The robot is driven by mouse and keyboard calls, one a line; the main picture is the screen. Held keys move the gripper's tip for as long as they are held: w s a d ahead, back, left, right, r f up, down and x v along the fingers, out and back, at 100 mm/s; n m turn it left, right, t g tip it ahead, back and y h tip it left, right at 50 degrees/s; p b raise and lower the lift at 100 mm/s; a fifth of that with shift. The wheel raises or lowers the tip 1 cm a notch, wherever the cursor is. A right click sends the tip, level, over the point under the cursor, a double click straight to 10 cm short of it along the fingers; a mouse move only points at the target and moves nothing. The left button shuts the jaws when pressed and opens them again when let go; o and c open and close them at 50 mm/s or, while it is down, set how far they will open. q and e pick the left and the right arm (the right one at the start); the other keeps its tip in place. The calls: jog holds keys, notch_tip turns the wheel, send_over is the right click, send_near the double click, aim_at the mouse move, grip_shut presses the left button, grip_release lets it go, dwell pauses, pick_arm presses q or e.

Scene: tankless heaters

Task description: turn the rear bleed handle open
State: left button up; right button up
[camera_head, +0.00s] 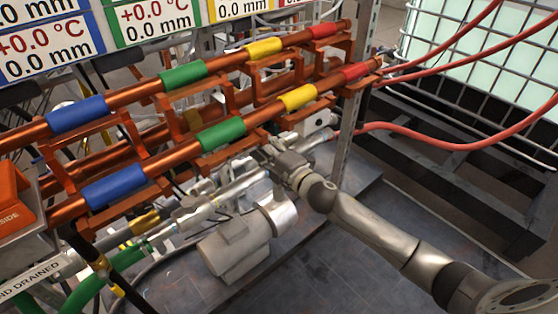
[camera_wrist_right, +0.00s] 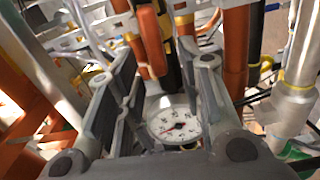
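My right gripper (camera_head: 270,152) reaches in under the front copper pipe in the head view, its tips partly hidden among the pipework. In the right wrist view the gripper (camera_wrist_right: 165,65) is open, its two grey fingers apart. A round white pressure gauge (camera_wrist_right: 174,125) with a red needle shows between the fingers, near the palm. An upright orange-red piece (camera_wrist_right: 149,42) shows between and beyond the fingertips. I cannot tell whether it is the rear bleed handle, and no handle is clearly visible in the head view. My left gripper is not in view.
Copper pipes with a blue sleeve (camera_head: 115,184), green sleeve (camera_head: 221,134) and yellow sleeve (camera_head: 298,97) run above the gripper. A grey motor-like cylinder (camera_head: 235,248) stands below left. Red hoses (camera_head: 450,131) run right past a caged tank (camera_head: 480,50). Floor at lower right is partly clear.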

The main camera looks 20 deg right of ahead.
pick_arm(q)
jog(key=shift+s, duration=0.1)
pick_arm(e)
jog(key=v, duration=0.9)
jog(key=shift+s, duration=0.2)
